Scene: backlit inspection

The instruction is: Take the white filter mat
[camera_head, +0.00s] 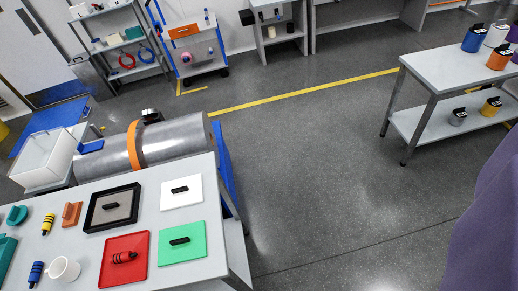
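The white filter mat (182,202) is a flat white square with a black handle on top. It lies on the light grey table (186,277) at the lower left, near the table's back right corner. A green mat (181,252) with a similar black handle lies just in front of it. A black-framed grey square (96,218) lies to its left, with a narrow gap between. My gripper does not show in this view.
The table also holds a red tray (108,272), a white mug (63,269) and several small parts. Open floor (320,180) lies to the right, before another table (450,68). A purple shape (490,225) fills the lower right edge.

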